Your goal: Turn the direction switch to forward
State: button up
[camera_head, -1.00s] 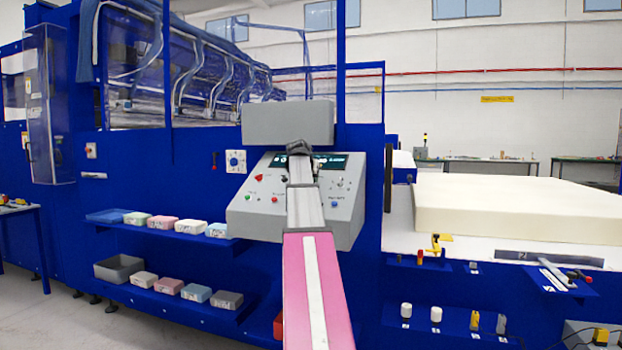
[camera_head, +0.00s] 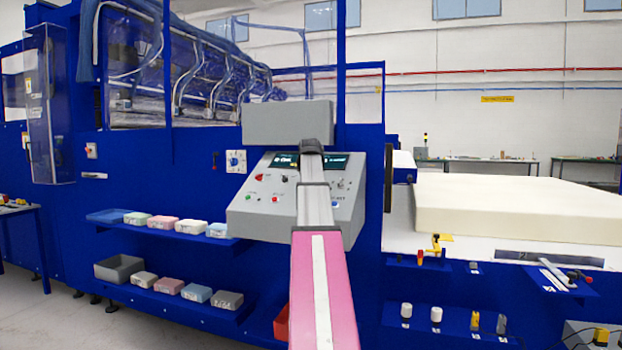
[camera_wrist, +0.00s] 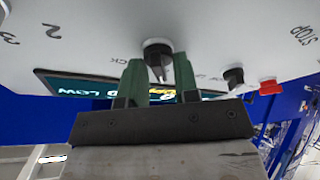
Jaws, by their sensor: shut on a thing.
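In the wrist view a black switch knob (camera_wrist: 158,48) sticks out of the light grey panel (camera_wrist: 100,40), seen inverted. My gripper (camera_wrist: 160,72) has its green fingers on either side of the knob and is shut on it. A printed label beside it is partly hidden and reads only "CK". Which way the knob points is hard to tell. In the head view the sloped control panel (camera_head: 262,213) stands in the middle, with my arm across it. The gripper and the knob are hidden there behind my wrist.
Another black knob (camera_wrist: 233,76) and a red button (camera_wrist: 270,87) sit right of the gripper in the wrist view. A dark display (camera_wrist: 70,83) lies close behind the fingers. A grey box (camera_head: 287,122) stands above the panel. A foam block (camera_head: 520,207) lies to the right.

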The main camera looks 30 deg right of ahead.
dwell(0.4)
jog(key=o, duration=0.6)
jog(key=v, duration=1.1)
jog(key=shift+d, duration=0.15)
